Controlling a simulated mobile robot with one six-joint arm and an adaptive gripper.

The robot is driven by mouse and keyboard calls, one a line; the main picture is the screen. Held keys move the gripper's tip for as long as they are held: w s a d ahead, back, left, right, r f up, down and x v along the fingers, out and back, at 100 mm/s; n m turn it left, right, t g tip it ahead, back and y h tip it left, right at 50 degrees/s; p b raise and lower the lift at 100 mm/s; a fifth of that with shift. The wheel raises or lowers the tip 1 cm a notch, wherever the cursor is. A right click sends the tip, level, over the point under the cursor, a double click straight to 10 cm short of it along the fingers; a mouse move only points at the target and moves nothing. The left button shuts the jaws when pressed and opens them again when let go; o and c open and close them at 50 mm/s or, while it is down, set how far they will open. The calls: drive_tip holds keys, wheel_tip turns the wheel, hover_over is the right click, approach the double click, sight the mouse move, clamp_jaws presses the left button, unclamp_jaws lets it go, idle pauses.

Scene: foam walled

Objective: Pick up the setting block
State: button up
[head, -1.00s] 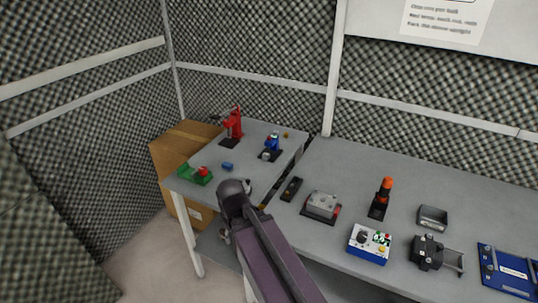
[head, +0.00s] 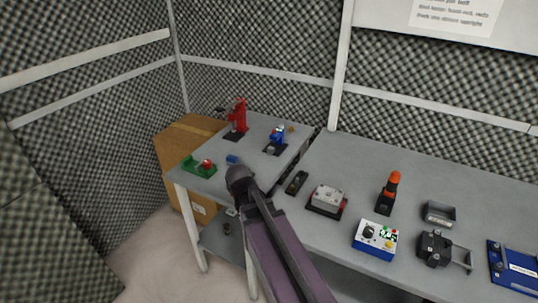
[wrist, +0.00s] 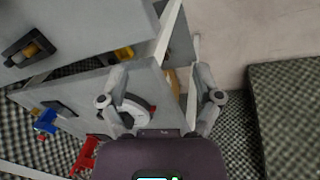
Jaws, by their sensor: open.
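A small blue block (head: 232,159) lies on the left table (head: 200,182), between a green fixture and a blue device. It may be the setting block, but I cannot be sure. I cannot make it out in the wrist view. In the head view my dark arm end covers the near right part of that table and hides my gripper. In the wrist view my gripper (wrist: 160,98) is open, its two fingers spread wide. A round white and dark thing (wrist: 136,108) shows by the left finger, on or above the grey surface. Nothing is visibly held.
A red press (head: 238,117), a blue device (head: 277,138) and a green fixture with a red knob (head: 199,166) stand on the left table. The right bench holds a grey box (head: 328,199), an orange-topped tool (head: 390,190) and a control box (head: 376,239). Foam walls enclose the back.

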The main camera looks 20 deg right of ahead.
sight(270, 149)
drive_tip(key=w+d+n+t+h+b, duration=0.1)
drive_tip(key=w+d+n, duration=0.2)
drive_tip(key=w, duration=0.2)
drive_tip(key=w+d+f+n+t+h+b, duration=0.1)
drive_tip(key=w+d+n+h+b, duration=0.1)
drive_tip(key=w+n, duration=0.2)
drive_tip(key=w+d+n+t+h+b, duration=0.1)
drive_tip(key=w+d+n+h+b, duration=0.1)
drive_tip(key=w, duration=0.4)
drive_tip(key=shift+w+d+f+n, duration=0.15)
drive_tip(key=shift+w+d+n, duration=0.05)
drive_tip(key=shift+d+n, duration=0.2)
drive_tip(key=shift+w+d+f+n, duration=0.2)
drive_tip(key=shift+d+n, duration=0.1)
drive_tip(key=shift+d, duration=0.15)
drive_tip(key=w+d+n+t+h+b, duration=0.1)
drive_tip(key=w+n, duration=0.2)
drive_tip(key=w+d+r+n+t+h+b, duration=0.1)
drive_tip(key=w+d+n+b, duration=0.1)
drive_tip(key=w+n, duration=0.1)
drive_tip(key=w+d+r+n+t+h+b, duration=0.1)
drive_tip(key=w+n, duration=0.2)
drive_tip(key=w, duration=0.2)
drive_tip(key=shift+w+d+n+h, duration=0.2)
drive_tip(key=shift+n+h, duration=0.1)
drive_tip(key=shift+n, duration=0.1)
drive_tip(key=shift+w+d+r+n+t+b, duration=0.2)
drive_tip(key=shift+w+n+t+b, duration=0.1)
drive_tip(key=shift+w+n+t, duration=0.35)
drive_tip(key=shift+s, duration=0.1)
